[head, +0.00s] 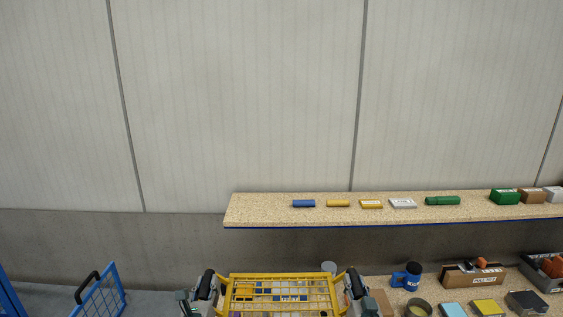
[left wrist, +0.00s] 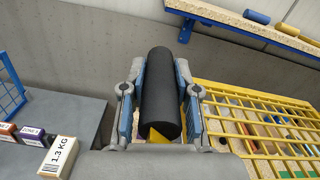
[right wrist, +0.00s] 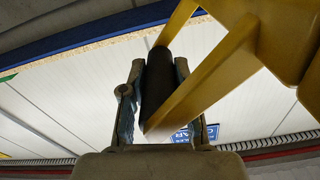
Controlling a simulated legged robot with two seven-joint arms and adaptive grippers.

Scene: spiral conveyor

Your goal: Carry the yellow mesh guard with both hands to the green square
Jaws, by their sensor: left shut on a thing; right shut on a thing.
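The yellow mesh guard (head: 280,281) is a grid frame with a black handle at each side, at the bottom middle of the head view. My left gripper (head: 197,298) is shut on its left black handle; in the left wrist view the fingers (left wrist: 160,100) clasp the black grip, with the yellow mesh (left wrist: 255,115) to the right. My right gripper (head: 358,300) is shut on the right black handle; in the right wrist view the fingers (right wrist: 160,95) sit around the dark grip, beside yellow bars (right wrist: 215,75). The green square cannot be made out in these views.
A speckled shelf (head: 260,210) with small boxes and rolls runs along the wall. A blue mesh frame (head: 100,292) with a black handle stands at lower left.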

